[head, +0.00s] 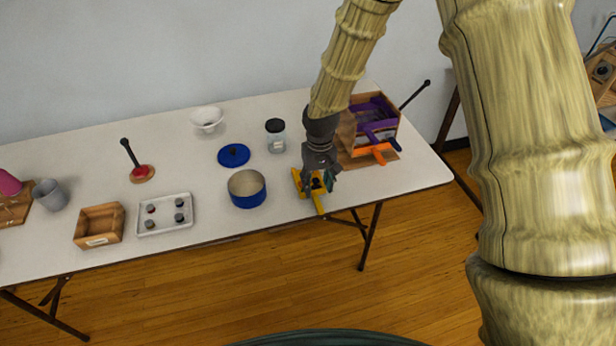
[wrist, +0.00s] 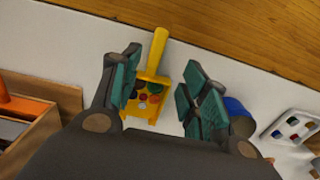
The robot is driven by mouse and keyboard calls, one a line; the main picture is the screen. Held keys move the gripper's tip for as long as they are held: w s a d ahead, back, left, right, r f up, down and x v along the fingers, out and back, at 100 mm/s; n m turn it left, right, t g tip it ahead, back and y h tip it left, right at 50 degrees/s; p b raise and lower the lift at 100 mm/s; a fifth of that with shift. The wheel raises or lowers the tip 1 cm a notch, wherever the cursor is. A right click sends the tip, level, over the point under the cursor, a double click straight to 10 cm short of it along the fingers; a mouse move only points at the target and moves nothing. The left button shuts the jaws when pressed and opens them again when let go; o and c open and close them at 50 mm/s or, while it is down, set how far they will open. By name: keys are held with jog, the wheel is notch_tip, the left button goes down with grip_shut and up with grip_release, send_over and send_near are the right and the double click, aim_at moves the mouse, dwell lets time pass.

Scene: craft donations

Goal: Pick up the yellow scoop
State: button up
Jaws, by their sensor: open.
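The yellow scoop (head: 318,202) lies on the white table near its front edge, partly hidden by my gripper in the head view. In the wrist view the scoop (wrist: 154,60) has its handle pointing up the picture, towards the table edge. Several small coloured round pieces (wrist: 147,95) lie in its pan. My gripper (head: 319,180) points down over the scoop. In the wrist view my gripper (wrist: 160,88) is open, with one teal-padded finger on each side of the scoop and nothing held. I cannot tell how high the fingertips are above the table.
A blue pot (head: 247,195) stands just left of the scoop. A wooden box (head: 384,101) with purple and orange handled things is close on the right. The front edge is near.

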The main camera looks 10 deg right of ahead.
notch_tip(320, 180, up, 2)
jog(key=w, duration=0.2)
jog(key=p, duration=0.1)
send_over(317, 200)
jog(key=f, duration=0.5)
jog(key=shift+w+a, duration=0.1)
jog(key=shift+w, duration=0.2)
jog(key=shift+s+f+p, duration=0.2)
jog(key=shift+f+p, duration=0.3)
jog(key=shift+f, duration=0.5)
jog(key=shift+s+f+p, duration=0.2)
jog(key=shift+f+p, duration=0.25)
jog(key=shift+f, duration=1.35)
grip_shut()
